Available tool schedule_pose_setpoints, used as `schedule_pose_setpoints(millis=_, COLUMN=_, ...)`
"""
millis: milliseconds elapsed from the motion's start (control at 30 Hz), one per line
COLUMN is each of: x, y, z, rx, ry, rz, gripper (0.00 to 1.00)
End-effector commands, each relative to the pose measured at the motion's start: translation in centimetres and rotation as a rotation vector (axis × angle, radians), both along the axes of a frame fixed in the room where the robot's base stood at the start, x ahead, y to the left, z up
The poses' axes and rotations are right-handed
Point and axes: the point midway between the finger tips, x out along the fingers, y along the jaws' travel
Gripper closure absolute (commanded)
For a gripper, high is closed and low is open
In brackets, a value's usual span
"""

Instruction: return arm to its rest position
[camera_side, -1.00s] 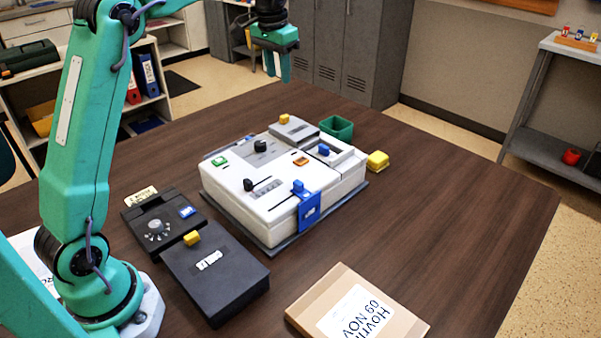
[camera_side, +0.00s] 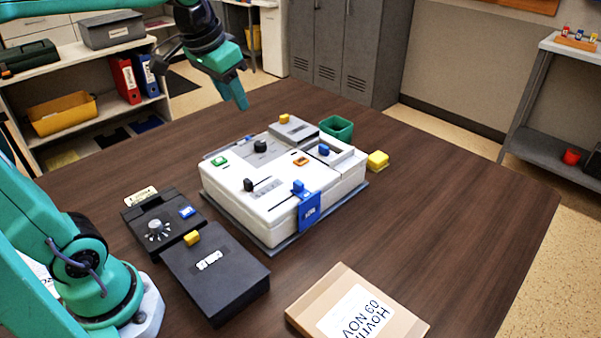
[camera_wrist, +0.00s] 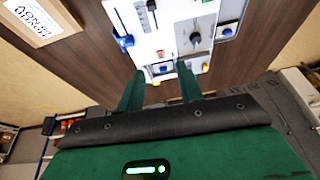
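My gripper (camera_side: 238,97) hangs in the air above and behind the white device (camera_side: 262,215), apart from it, with its fingers pointing down. In the wrist view my gripper (camera_wrist: 159,68) shows two green fingers spread apart with nothing held between them. The white device (camera_wrist: 176,25) appears beyond the fingertips, with its knobs and coloured blocks.
Two black boxes (camera_side: 217,280) lie left of the device. A cardboard parcel (camera_side: 312,290) lies at the front. A green bin (camera_side: 337,128) and a yellow block (camera_side: 378,161) stand behind and right. The table's right side is clear. A shelf (camera_side: 62,60) stands beyond the table's left edge.

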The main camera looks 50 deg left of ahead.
Motion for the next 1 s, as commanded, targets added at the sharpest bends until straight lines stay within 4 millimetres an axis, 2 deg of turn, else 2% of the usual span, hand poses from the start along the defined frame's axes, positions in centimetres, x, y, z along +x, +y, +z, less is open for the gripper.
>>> schedule_pose_setpoints(millis=33, x=-1.2, y=-0.3, z=-0.3, rx=-0.001, ry=-0.013, rz=-0.002, gripper=0.64)
schedule_pose_setpoints(millis=200, x=-4.5, y=-1.3, z=-1.7, rx=-0.007, ry=-0.052, rz=-0.004, gripper=0.64)
schedule_pose_setpoints(millis=500, x=-9.6, y=-2.4, z=-5.0, rx=-0.020, ry=-0.117, rz=-0.007, gripper=0.64)
schedule_pose_setpoints(millis=700, x=-11.3, y=-2.8, z=-6.6, rx=-0.026, ry=-0.140, rz=-0.008, gripper=0.64)
schedule_pose_setpoints(millis=1000, x=-11.7, y=-2.8, z=-7.0, rx=-0.028, ry=-0.143, rz=-0.008, gripper=0.64)
